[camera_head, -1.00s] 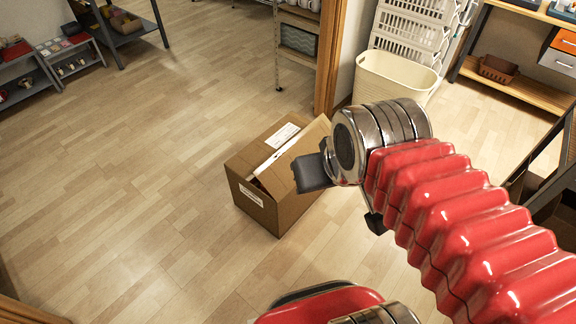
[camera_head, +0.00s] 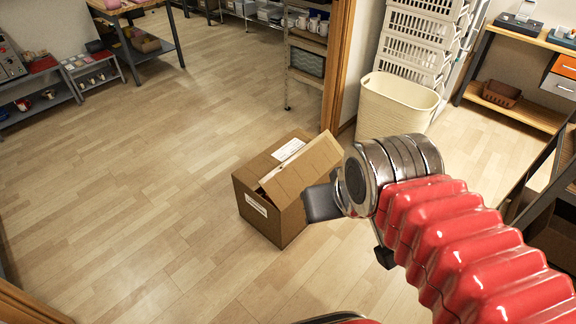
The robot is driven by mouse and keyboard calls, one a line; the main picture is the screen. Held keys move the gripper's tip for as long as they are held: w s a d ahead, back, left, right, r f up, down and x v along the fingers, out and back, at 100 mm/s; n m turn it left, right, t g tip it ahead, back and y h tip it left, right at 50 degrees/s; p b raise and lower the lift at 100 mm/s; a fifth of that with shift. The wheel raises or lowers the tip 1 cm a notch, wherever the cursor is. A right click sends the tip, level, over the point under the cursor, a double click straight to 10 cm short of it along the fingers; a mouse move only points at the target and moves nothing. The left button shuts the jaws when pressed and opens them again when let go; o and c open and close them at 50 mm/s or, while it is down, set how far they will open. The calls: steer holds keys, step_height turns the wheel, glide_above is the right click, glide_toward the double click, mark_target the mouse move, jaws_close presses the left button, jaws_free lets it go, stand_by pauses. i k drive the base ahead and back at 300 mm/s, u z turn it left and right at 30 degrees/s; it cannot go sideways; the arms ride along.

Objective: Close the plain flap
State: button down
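A cardboard box (camera_head: 272,221) stands on the floor in the middle of the head camera view. Its labelled flap (camera_head: 275,152), with a white label, lies about flat over the left part of the top. The plain flap (camera_head: 302,167) is tilted up on the right side, its free edge a little above the labelled flap. My gripper (camera_head: 322,203) shows as a dark grey block at the box's right side, just below the plain flap. I cannot tell whether it touches the flap or box. Its fingertips are not clear, so open or shut cannot be told.
A cream laundry basket (camera_head: 396,105) and white stacked crates (camera_head: 418,40) stand behind my arm. A wooden post (camera_head: 338,65) and a metal shelf (camera_head: 305,60) are behind the box. The floor (camera_head: 130,190) left of the box is clear.

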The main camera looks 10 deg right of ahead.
mark_target(284, 184)
steer(key=u, duration=0.5)
steer(key=i, duration=1.5)
